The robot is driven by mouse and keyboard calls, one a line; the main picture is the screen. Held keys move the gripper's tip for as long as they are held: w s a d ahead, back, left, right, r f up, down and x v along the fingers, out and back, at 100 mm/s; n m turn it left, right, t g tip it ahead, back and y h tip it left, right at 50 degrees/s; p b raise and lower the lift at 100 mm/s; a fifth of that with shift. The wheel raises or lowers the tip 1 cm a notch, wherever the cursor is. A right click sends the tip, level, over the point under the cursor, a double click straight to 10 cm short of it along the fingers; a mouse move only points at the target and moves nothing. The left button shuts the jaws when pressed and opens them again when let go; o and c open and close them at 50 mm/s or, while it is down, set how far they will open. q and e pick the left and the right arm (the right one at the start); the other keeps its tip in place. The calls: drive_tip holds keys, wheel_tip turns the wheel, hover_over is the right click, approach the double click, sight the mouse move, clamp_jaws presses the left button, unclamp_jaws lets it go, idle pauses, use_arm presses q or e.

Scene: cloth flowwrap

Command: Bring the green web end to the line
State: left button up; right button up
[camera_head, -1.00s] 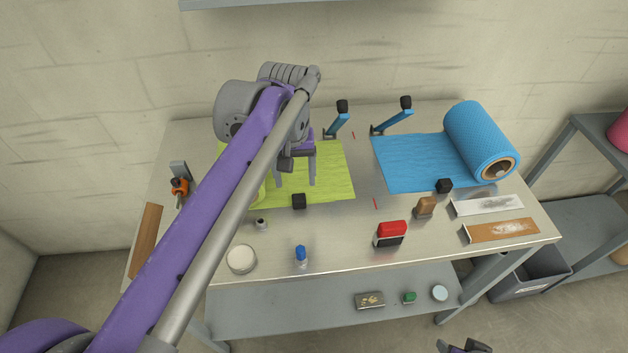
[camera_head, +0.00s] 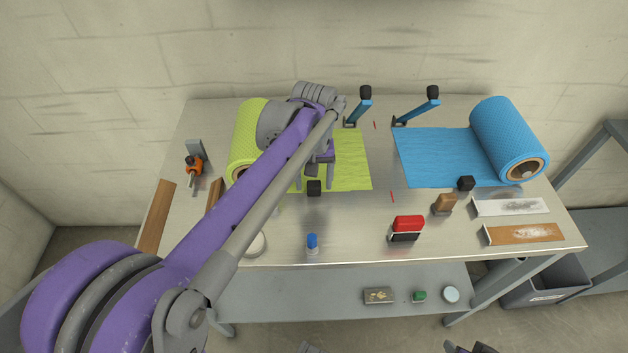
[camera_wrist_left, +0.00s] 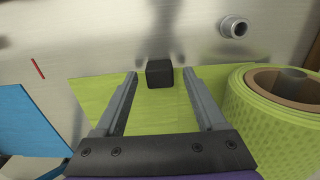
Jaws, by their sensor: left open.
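The green web (camera_head: 350,165) lies flat on the table, running right from the green roll (camera_head: 246,135); its free right edge lies short of two red line marks (camera_head: 392,196). My left gripper (camera_head: 325,182) is open above the web, near its front edge. In the left wrist view the open fingers (camera_wrist_left: 160,74) point at a black block (camera_wrist_left: 160,73) on the web's front edge, with the green web (camera_wrist_left: 155,112) under them. The block also shows in the head view (camera_head: 314,188).
A blue web (camera_head: 435,160) and its roll (camera_head: 508,135) lie right of the marks. Two blue arms with black knobs (camera_head: 360,105) (camera_head: 418,106) stand behind.

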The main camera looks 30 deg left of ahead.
use_arm(q)
drive_tip(key=shift+f, duration=0.1)
clamp_jaws()
idle(0.3)
idle(1.1)
